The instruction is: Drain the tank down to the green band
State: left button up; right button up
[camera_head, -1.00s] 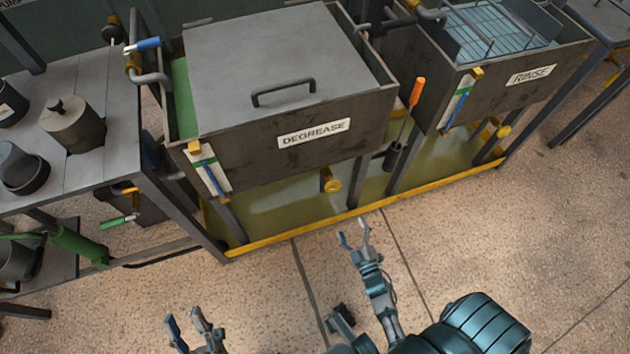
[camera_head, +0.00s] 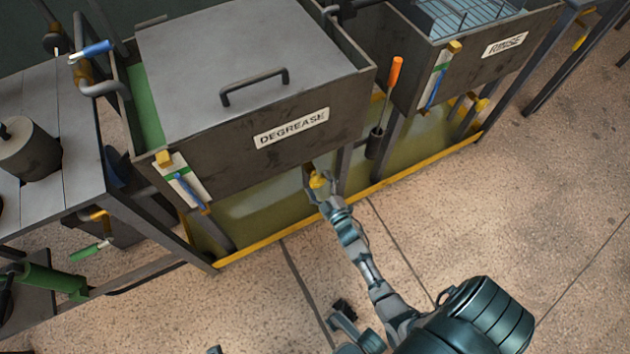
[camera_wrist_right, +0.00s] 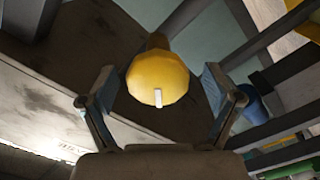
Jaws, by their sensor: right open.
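The degrease tank (camera_head: 225,165) is a dark metal box with a grey lid (camera_head: 225,50) over most of its top; green liquid (camera_head: 147,105) shows at its left edge. A sight gauge (camera_head: 182,180) with a green band and a blue column is on its front left. A yellow knob (camera_head: 316,181) sits low under the tank's front. My right gripper (camera_head: 320,192) is at the knob. In the right wrist view the knob (camera_wrist_right: 158,78) lies between my open fingers (camera_wrist_right: 157,98), with a white mark on its face. Of my left gripper only a dark tip may show at the bottom edge.
The rinse tank (camera_head: 475,60) stands to the right with its own gauge (camera_head: 437,78). An orange-handled tool (camera_head: 393,75) stands in a dark holder between the tanks. A yellow-edged tray (camera_head: 280,235) lies beneath. A workbench (camera_head: 60,150) is at left; the floor in front is clear.

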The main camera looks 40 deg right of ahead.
jog(key=shift+w+d, duration=0.1)
jog(key=shift+w, duration=0.25)
jog(key=c, duration=1.1)
jog(key=shift+c, duration=0.2)
jog(key=shift+r, duration=0.1)
